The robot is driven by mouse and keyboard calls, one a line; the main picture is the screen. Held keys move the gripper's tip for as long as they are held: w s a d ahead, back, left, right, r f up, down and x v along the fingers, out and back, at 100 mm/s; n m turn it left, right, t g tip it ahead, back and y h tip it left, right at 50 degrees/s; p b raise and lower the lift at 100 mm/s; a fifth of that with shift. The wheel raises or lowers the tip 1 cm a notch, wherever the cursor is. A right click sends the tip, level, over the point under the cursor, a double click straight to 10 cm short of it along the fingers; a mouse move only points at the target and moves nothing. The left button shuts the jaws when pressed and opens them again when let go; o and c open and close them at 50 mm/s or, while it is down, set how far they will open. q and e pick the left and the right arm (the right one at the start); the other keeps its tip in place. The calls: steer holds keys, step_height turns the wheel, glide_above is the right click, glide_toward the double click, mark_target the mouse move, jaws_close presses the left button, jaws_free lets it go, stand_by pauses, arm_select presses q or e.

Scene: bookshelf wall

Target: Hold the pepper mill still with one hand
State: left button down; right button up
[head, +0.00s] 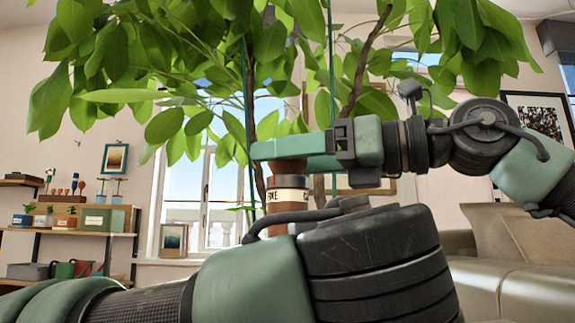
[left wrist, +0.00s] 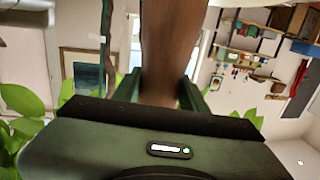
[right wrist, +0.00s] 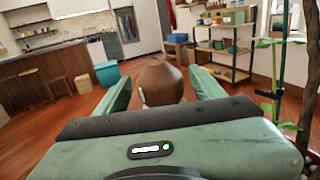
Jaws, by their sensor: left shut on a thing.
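The pepper mill (head: 288,192) stands upright in the head view, brown wood with a dark band and a pale lettered label. Its lower part is hidden behind my left arm. My left gripper (left wrist: 162,92) is shut on its brown body (left wrist: 170,45), which fills the space between the fingers in the left wrist view. My right gripper (head: 282,148) reaches in level from the right at the mill's top. In the right wrist view the rounded brown knob (right wrist: 161,80) sits between the spread right fingers, with narrow gaps beside it.
A leafy plant (head: 270,45) with thin stems hangs close behind the grippers. Shelves (head: 85,228) with pots and boxes stand at the left. A pale sofa (head: 510,260) is at the right. Wooden floor (right wrist: 35,95) is open beyond, towards a kitchen counter (right wrist: 45,65).

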steer(key=c, duration=1.2)
steer(key=shift+m+t, duration=0.3)
steer(key=shift+t, duration=0.1)
steer(key=m+t+h, duration=0.1)
steer(key=t+h, duration=0.1)
steer(key=m+t+h, duration=0.1)
steer(key=m+t, duration=0.1)
steer(key=t, duration=0.1)
steer(key=shift+s+a+f+m+h, duration=0.15)
steer(key=shift+m+h, duration=0.15)
steer(key=shift+h, duration=0.1)
steer(key=m+t+h, duration=0.3)
steer(key=h, duration=0.1)
steer(key=shift+m+h, duration=0.3)
steer(key=m+t+h, duration=0.1)
steer(key=m+h, duration=0.1)
steer(key=h, duration=0.1)
steer(key=m+t+h, duration=0.1)
steer(key=m+h, duration=0.1)
steer(key=h, duration=0.1)
steer(key=shift+m+h, duration=1.9)
steer(key=shift+h, duration=1.2)
